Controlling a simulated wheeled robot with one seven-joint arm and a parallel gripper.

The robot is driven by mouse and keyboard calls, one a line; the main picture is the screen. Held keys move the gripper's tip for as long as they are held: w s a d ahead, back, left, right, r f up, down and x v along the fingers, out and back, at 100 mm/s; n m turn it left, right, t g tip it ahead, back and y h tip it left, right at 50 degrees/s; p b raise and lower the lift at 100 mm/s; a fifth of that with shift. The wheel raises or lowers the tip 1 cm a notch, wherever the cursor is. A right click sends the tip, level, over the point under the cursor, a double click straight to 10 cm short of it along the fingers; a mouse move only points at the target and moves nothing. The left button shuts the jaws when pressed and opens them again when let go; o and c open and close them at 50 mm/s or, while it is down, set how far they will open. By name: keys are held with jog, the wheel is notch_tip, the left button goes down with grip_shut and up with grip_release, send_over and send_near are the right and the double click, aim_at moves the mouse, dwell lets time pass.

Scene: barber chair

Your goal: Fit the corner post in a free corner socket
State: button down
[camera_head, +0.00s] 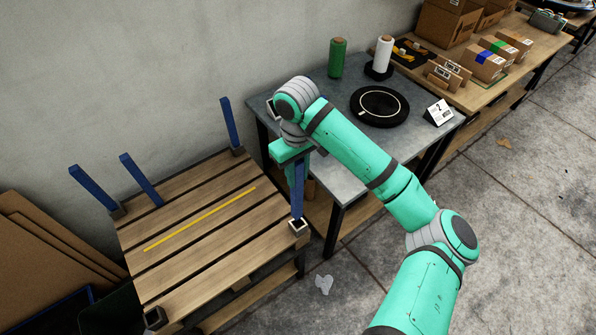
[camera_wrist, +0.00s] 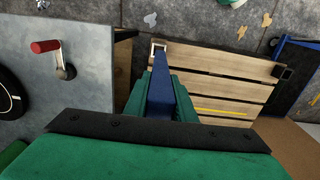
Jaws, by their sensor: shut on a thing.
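My gripper (camera_head: 296,165) is shut on a blue corner post (camera_head: 298,195), held nearly upright over the near right corner of the slatted wooden pallet (camera_head: 200,215). The post's lower end is at the corner socket (camera_head: 298,229); I cannot tell whether it is inside. In the wrist view the post (camera_wrist: 160,75) runs between my fingers toward the pale-rimmed socket (camera_wrist: 158,46). Another socket (camera_head: 155,318) at the near left corner is empty and also shows in the wrist view (camera_wrist: 283,72). Blue posts stand at the back right (camera_head: 231,122) and far left (camera_head: 93,188) corners.
A yellow strip (camera_head: 200,219) lies on the slats. A grey table (camera_head: 340,100) with a black turntable (camera_head: 379,106) stands close to the right. Cardboard sheets (camera_head: 40,265) lean at left.

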aim_at(299, 195)
jog(key=shift+w+d+f, duration=0.1)
jog(key=shift+d+f, duration=0.05)
jog(key=shift+f, duration=0.75)
jog(key=shift+d+f, duration=0.1)
jog(key=shift+f, duration=1.4)
jog(key=shift+a+f, duration=0.1)
jog(key=shift+f, duration=3)
jog(key=c, duration=1.4)
grip_release()
notch_tip(299, 195, up, 11)
jog(key=shift+f, duration=0.1)
